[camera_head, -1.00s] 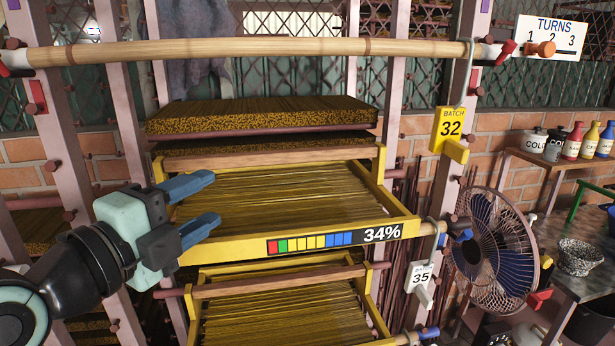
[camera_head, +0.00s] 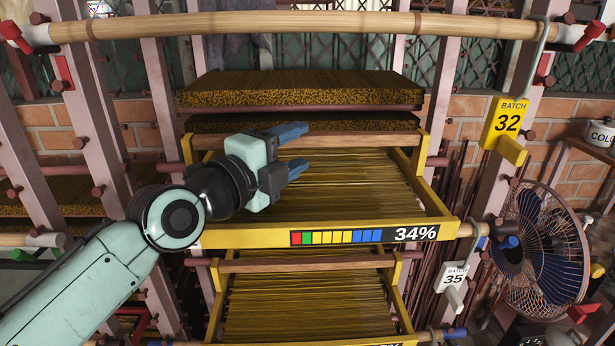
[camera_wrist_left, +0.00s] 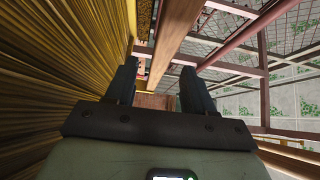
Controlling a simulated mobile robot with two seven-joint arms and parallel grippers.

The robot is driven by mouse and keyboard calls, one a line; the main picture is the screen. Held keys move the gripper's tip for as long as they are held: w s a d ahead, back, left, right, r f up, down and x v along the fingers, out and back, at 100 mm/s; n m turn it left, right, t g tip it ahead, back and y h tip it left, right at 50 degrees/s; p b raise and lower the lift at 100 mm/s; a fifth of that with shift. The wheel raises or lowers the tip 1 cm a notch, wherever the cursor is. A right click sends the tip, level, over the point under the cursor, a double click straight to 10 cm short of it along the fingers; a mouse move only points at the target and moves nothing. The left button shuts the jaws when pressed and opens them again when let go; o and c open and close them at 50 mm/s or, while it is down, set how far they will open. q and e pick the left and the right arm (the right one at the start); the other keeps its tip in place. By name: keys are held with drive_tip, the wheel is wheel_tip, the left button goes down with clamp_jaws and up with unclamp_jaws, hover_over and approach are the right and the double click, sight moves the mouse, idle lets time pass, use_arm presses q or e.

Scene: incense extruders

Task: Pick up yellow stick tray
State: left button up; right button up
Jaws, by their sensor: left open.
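The yellow stick tray (camera_head: 250,237) sits on the rack in the middle of the head view, filled with thin brown sticks, with a coloured strip and "34%" on its front edge. A second yellow tray (camera_head: 222,300) of sticks lies below it. My left gripper (camera_head: 302,150) is open and empty, above the left part of the upper tray, its blue fingers pointing right. In the left wrist view the two dark fingers (camera_wrist_left: 155,90) are apart, with sticks at the left and a wooden bar beyond them. My right gripper is not in view.
A wooden pole (camera_head: 300,25) crosses the rack above. Thick stick bundles (camera_head: 300,90) lie behind on higher shelves. A yellow "BATCH 32" tag (camera_head: 505,122) and white "35" tag (camera_head: 453,278) hang at the right, near a fan (camera_head: 545,245).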

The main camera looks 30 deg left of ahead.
sight(302, 141)
use_arm(q)
drive_tip(key=w+p, duration=0.1)
drive_tip(key=w, duration=0.4)
drive_tip(key=shift+d, duration=0.1)
drive_tip(key=shift+s, duration=0.15)
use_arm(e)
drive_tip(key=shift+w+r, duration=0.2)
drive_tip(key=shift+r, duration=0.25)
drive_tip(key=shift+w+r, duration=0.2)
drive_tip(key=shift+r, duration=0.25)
use_arm(q)
drive_tip(key=shift+c, duration=0.3)
clamp_jaws()
drive_tip(key=shift+r, duration=0.1)
